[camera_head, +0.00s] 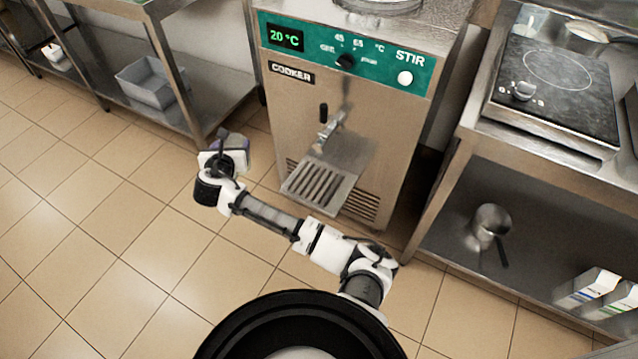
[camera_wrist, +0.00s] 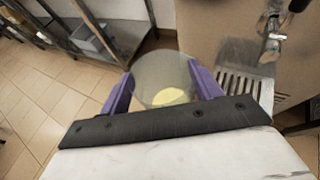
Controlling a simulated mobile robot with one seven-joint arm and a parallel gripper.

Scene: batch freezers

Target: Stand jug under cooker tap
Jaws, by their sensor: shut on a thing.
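The cooker (camera_head: 330,110) is a steel cabinet with a green panel reading 20 °C. Its tap (camera_head: 330,130) sticks out from the front above a slotted drip tray (camera_head: 318,187). In the wrist view the tap (camera_wrist: 272,38) and the drip tray (camera_wrist: 245,88) are at the right. My gripper (camera_wrist: 165,88) has purple fingers shut on a clear jug (camera_wrist: 165,70) with something pale yellow at its bottom. The jug is left of the drip tray, apart from it. In the head view my gripper (camera_head: 232,145) is left of the cooker, and my wrist mostly hides the jug.
A shelf unit at the right carries a hob (camera_head: 555,75), with a metal pot (camera_head: 490,222) and cartons (camera_head: 590,287) below. At the left a grey bin (camera_head: 150,82) stands on a low shelf. The tiled floor is clear.

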